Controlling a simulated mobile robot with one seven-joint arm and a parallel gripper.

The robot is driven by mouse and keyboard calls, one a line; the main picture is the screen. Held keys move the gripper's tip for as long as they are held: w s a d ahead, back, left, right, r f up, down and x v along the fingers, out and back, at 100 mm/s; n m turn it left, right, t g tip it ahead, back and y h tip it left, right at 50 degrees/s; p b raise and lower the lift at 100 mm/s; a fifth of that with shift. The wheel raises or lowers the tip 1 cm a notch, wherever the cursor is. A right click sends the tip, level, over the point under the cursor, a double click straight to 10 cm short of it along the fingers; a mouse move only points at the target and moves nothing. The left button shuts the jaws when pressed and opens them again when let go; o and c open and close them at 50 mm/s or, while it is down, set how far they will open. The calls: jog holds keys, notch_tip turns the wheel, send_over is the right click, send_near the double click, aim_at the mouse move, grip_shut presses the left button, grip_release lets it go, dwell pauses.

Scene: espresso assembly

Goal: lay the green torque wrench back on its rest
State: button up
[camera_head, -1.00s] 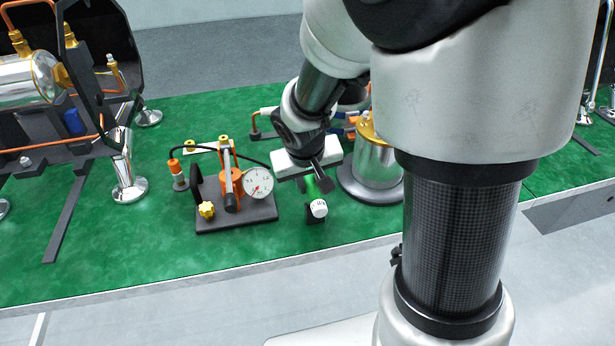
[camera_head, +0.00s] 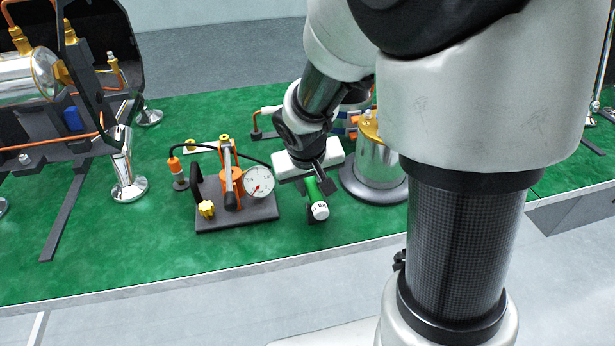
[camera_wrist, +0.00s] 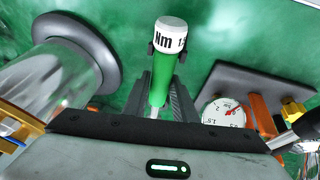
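The green torque wrench (camera_head: 314,188) has a green handle and a white end cap with black marks. In the wrist view its handle (camera_wrist: 163,78) runs between my two fingers, the cap facing up the picture with "Nm" on it. My gripper (camera_head: 318,178) is close around the handle, and the fingers (camera_wrist: 162,100) appear shut on it from both sides. The black rest (camera_head: 311,214) stands on the green mat below the cap; in the wrist view dark prongs show on both sides near the cap. Whether the wrench bears on the rest is unclear. The wrench's far end is hidden.
A dark plate with a dial gauge (camera_head: 259,181), orange pump and yellow knob (camera_head: 206,209) stands close left. A shiny metal canister (camera_head: 375,167) on a dark round base stands close right. The mat's front edge is clear below the rest.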

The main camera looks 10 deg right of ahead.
jog(key=o, duration=0.3)
jog(key=shift+o, duration=0.2)
jog(key=p+v, duration=0.5)
jog(key=v, duration=1.2)
jog(key=s+d+r+t+y, duration=0.1)
jog(key=s+r, duration=0.2)
jog(key=s, duration=0.3)
jog(key=s+d+r+y, duration=0.1)
jog(key=s+d+r, duration=0.15)
jog(key=s, duration=0.35)
notch_tip(320, 180, up, 20)
jog(key=p, duration=1.9)
jog(key=shift+s+a+r+p, duration=0.2)
jog(key=shift+a+p, duration=0.1)
jog(key=shift+a, duration=0.15)
